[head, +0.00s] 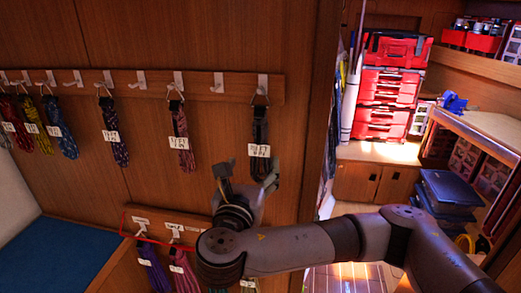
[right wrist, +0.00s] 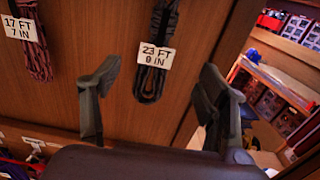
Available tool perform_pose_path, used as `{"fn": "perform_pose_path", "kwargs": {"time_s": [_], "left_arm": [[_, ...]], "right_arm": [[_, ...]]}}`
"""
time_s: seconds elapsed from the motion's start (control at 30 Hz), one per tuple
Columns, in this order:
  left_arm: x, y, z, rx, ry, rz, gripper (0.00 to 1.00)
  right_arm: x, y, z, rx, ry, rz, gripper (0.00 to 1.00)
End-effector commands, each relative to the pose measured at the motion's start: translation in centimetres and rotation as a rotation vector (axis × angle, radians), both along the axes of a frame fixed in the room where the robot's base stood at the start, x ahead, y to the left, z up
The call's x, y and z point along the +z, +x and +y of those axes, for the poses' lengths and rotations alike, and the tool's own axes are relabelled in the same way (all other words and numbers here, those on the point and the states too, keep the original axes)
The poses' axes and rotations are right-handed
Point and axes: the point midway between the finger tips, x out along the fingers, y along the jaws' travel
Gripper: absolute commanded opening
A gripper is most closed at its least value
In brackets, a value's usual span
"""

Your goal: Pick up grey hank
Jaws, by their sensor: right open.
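The grey hank (head: 259,128) is dark and hangs from the hook at the right end of the upper rail, with a white tag. In the right wrist view the grey hank (right wrist: 147,84) has a tag reading 23 FT 0 IN. Its looped lower end shows between the two fingers in the picture. My right gripper (head: 246,176) is open in front of the hank's lower part, and its fingers stand apart on either side in the right wrist view (right wrist: 158,72). No contact shows. My left gripper is not in view.
A reddish hank (head: 181,130) hangs to the left, then a dark blue one (head: 117,138) and several more. Red cases (head: 387,87) and a wooden bench stand at the right. A blue cushion (head: 60,255) lies lower left.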

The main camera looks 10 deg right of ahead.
Motion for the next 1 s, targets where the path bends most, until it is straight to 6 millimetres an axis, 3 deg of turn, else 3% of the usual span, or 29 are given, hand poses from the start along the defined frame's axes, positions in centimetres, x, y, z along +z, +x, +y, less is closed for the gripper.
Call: {"fn": "perform_pose_path", "kwargs": {"time_s": [0.27,0.3,0.53,0.73,1.0], "left_arm": [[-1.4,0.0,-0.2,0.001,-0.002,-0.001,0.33],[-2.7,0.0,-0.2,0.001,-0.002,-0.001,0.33],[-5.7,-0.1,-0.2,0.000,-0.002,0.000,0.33],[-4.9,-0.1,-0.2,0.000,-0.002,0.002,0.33],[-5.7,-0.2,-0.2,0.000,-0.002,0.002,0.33]], "right_arm": [[0.0,1.8,-1.3,-0.018,-0.002,-0.007,0.68],[-0.7,2.2,-1.3,-0.016,-0.001,-0.004,0.68],[-0.4,4.0,-2.1,-0.015,0.002,-0.004,0.68],[0.0,6.0,-2.9,-0.014,0.001,0.002,0.68],[-0.7,9.1,-3.5,-0.016,0.001,-0.001,0.68]]}}
